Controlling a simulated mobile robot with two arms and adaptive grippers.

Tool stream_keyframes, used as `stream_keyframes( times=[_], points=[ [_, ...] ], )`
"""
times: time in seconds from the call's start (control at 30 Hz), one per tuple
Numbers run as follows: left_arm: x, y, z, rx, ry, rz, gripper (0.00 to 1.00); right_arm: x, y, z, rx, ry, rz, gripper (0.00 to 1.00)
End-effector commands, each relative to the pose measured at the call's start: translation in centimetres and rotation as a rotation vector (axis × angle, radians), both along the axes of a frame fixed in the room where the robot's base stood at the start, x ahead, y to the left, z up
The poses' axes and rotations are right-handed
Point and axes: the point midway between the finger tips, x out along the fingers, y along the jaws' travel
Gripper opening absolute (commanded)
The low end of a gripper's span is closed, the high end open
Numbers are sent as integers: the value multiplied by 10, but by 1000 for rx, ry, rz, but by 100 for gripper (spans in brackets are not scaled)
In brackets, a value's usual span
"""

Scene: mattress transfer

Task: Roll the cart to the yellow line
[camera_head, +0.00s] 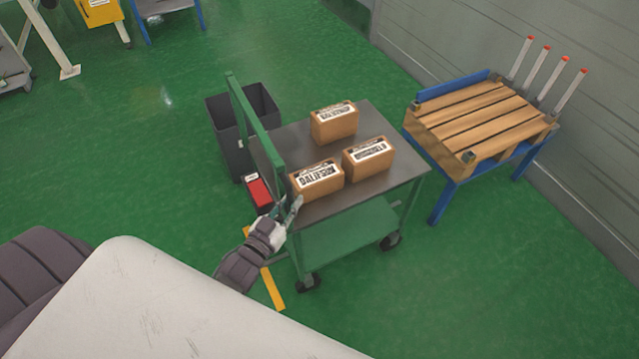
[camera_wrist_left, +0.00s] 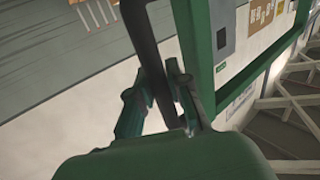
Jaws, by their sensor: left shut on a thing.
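The cart (camera_head: 330,243) is green with a grey top and stands on wheels in the middle of the head view. A green upright handle frame (camera_head: 255,125) rises at its left end. Three brown labelled boxes stand on its top. My left gripper (camera_head: 291,212) is at the near left corner of the cart, shut on its handle. In the left wrist view a dark bar (camera_wrist_left: 146,45) passes between the fingers. The yellow line (camera_head: 272,288) is a short stripe on the floor beside the cart's near left wheel, partly hidden by my arm. My right gripper is not in view.
A dark grey bin (camera_head: 225,140) and a red-topped box (camera_head: 260,192) are close to the cart's left end. A blue stand with a wooden pallet (camera_head: 485,120) is just right of the cart, near the wall. Green floor is free at left and at near right.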

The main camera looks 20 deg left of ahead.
Motion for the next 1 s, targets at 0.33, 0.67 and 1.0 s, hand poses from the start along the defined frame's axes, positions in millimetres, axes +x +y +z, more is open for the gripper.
stream_keyframes(
  times=[0.33, 0.67, 1.0],
  points=[
    [-63, 49, -1, 2, 7, 1, 0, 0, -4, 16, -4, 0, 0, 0],
    [-87, 67, -1, -1, 3, 0, 0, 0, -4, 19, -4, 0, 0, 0],
    [-90, 70, -2, 0, 4, 2, 0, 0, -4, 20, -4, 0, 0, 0]
  ],
)
